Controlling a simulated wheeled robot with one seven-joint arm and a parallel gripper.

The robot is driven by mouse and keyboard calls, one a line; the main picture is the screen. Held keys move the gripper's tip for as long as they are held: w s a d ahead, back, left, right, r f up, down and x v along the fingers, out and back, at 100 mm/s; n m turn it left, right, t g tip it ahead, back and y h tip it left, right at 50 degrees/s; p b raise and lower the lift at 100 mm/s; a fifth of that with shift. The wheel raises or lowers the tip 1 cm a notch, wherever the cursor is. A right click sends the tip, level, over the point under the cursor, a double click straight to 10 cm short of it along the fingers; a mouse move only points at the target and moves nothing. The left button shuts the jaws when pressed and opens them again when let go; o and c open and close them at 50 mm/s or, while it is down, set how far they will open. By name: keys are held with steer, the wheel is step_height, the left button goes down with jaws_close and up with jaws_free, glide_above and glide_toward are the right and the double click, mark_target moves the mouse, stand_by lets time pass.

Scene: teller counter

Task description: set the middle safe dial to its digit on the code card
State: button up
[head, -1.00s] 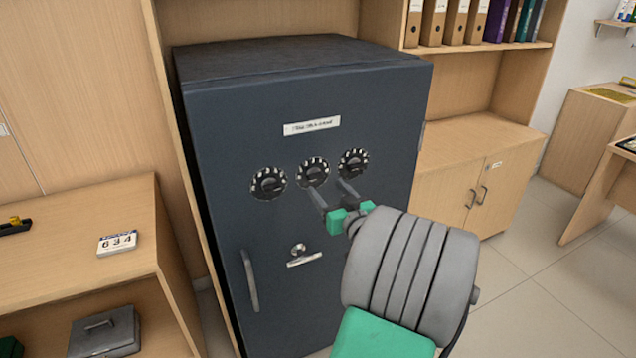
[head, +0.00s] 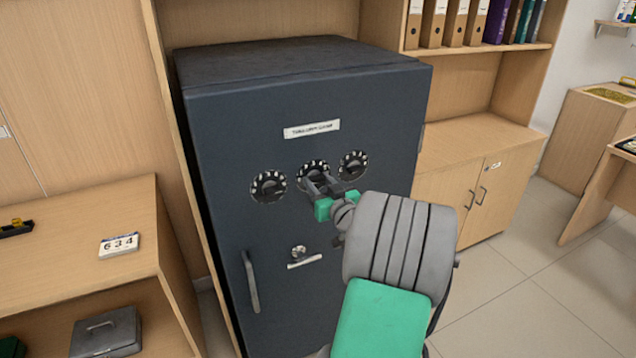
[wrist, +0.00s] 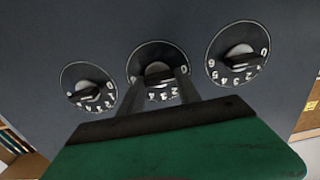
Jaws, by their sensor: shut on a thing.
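The dark grey safe (head: 300,225) stands upright with three round black dials in a row, each ringed with white digits. The middle dial (head: 307,167) is partly hidden by my fingers; in the wrist view it (wrist: 158,62) sits between the left dial (wrist: 88,87) and right dial (wrist: 238,53) of that picture. My gripper (head: 324,184) is at the middle dial, its two fingers shut on the knob. The code card (head: 119,245) lies on the wooden counter at left and reads 634. The middle dial's set digit cannot be read.
The safe's long handle (head: 252,281) and a small keyhole fitting (head: 299,252) are below the dials. A wooden counter (head: 75,262) stands to the left, with a grey cash box (head: 104,332) underneath. A low cabinet (head: 470,165) stands to the right.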

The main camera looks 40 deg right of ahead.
jaws_close()
steer(key=shift+m, duration=0.4)
steer(key=m, duration=0.2)
steer(key=shift+f+m+b, duration=0.1)
steer(key=shift+m+b, duration=0.2)
steer(key=shift+b, duration=0.05)
steer(key=m, duration=0.3)
steer(key=shift+d+m, duration=0.1)
steer(key=shift+m, duration=0.2)
steer(key=m+p, duration=0.1)
steer(key=m, duration=0.4)
steer(key=shift+s+d+m+p, duration=0.1)
steer(key=shift+m+p, duration=0.2)
steer(key=m+p, duration=0.2)
steer(key=m, duration=0.3)
